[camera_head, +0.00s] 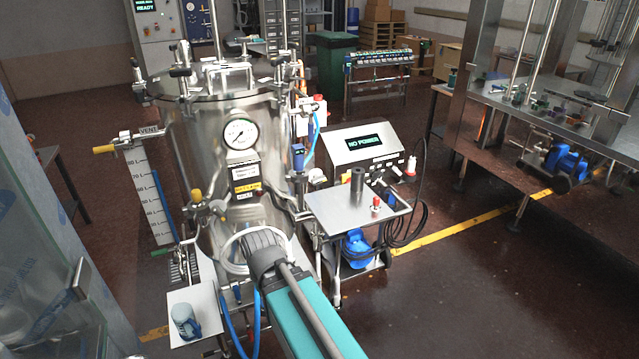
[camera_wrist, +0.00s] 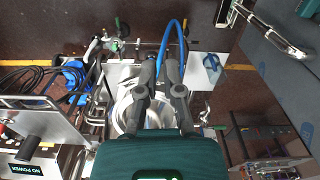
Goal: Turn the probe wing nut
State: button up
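I cannot make out the probe wing nut with certainty in either view. The steel tank (camera_head: 210,135) stands left of centre in the head view, with a round pressure gauge (camera_head: 240,134), clamps around its lid and valves on its side. My gripper (camera_wrist: 161,68) shows in the wrist view with its two dark fingers apart and nothing visible between them. In the head view my teal arm reaches toward the tank's lower front and hides the fingertips. A pale ring (camera_wrist: 125,108) lies behind the fingers in the wrist view; what it belongs to is unclear.
A control box reading "NO POWER" (camera_head: 364,146) and a small steel table (camera_head: 330,213) with a dark cylinder (camera_head: 357,186) stand right of the tank. A white plate (camera_head: 207,305) holds a mug (camera_head: 185,320). Blue hoses (camera_head: 229,325) hang low. Open floor (camera_head: 470,290) lies right.

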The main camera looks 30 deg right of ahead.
jog(key=shift+o, duration=1)
jog(key=shift+w+d, duration=0.2)
jog(key=o, duration=0.3)
jog(key=w+d+t, duration=0.1)
jog(key=d, duration=0.1)
jog(key=w+d+t+h, duration=0.1)
jog(key=w+d, duration=0.1)
jog(key=w+d+h+b, duration=0.1)
jog(key=d, duration=0.2)
jog(key=shift+w+f+t, duration=0.15)
jog(key=shift+w+t, duration=0.05)
jog(key=shift+t, duration=0.2)
jog(key=shift+o, duration=0.2)
jog(key=n+t+b, duration=0.7)
jog(key=n+t, duration=0.8)
jog(key=n, duration=0.4)
send_near(320, 182)
jog(key=s, duration=0.3)
jog(key=shift+w+f, duration=0.1)
jog(key=shift+w, duration=0.05)
jog(key=shift+w, duration=0.15)
jog(key=w, duration=0.9)
jog(key=w+d, duration=0.1)
jog(key=w, duration=0.3)
jog(key=shift+w+d, duration=0.1)
jog(key=shift+w, duration=0.15)
